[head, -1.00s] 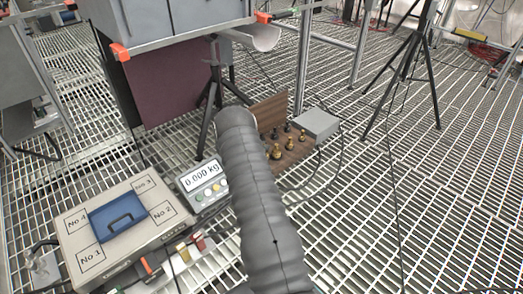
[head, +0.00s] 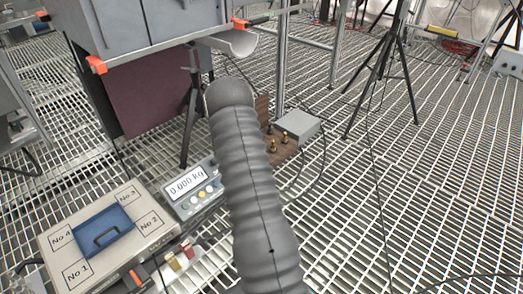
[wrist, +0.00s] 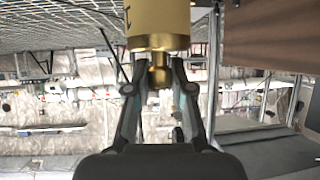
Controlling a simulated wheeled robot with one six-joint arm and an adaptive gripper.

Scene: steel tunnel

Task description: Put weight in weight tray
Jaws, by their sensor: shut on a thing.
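My gripper (wrist: 158,66) is shut on the narrow knob of a brass weight (wrist: 158,20) in the wrist view. The weight's wide body is cut off by the top edge. In the head view my grey arm hides the gripper and the held weight. A brown wooden tray (head: 285,152), which looks like the weight tray, stands on the grating just right of my arm. A few small brass and dark weights (head: 284,137) stand on it. Its left part is hidden behind my arm. A plain brown surface (wrist: 275,35) fills the upper right of the wrist view.
A display (head: 188,186) reading 0.000 kg stands left of my arm. Beside it is a pale case (head: 80,269) with a blue handled block (head: 103,231). A grey box (head: 299,125) adjoins the tray. A tripod (head: 384,75) stands farther right; open grating lies in front of it.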

